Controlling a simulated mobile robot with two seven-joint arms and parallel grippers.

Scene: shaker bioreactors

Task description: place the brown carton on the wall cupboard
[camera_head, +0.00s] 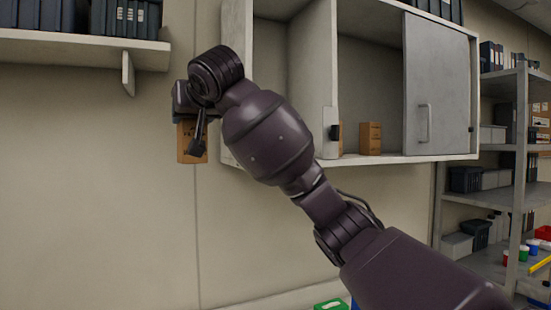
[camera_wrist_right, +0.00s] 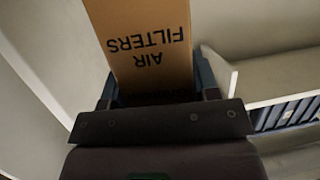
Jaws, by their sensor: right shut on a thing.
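The brown carton (camera_head: 190,143) is in my right gripper (camera_head: 191,122), to the left of the wall cupboard and against the wall in the picture. In the right wrist view the carton (camera_wrist_right: 150,45) fills the space between the two fingers, with "AIR FILTERS" printed upside down. The pale wall cupboard (camera_head: 405,158) hangs at the upper middle right. A grey door (camera_head: 437,90) covers its right part, and its middle stands open. My right arm hides part of the cupboard's left side. My left gripper is not in view.
A small brown box (camera_head: 370,138) stands inside the cupboard, and another shows partly beside it. A wall shelf (camera_head: 80,50) with dark binders is at the upper left. A stocked rack (camera_head: 490,195) stands at the right. Bare wall lies below the cupboard.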

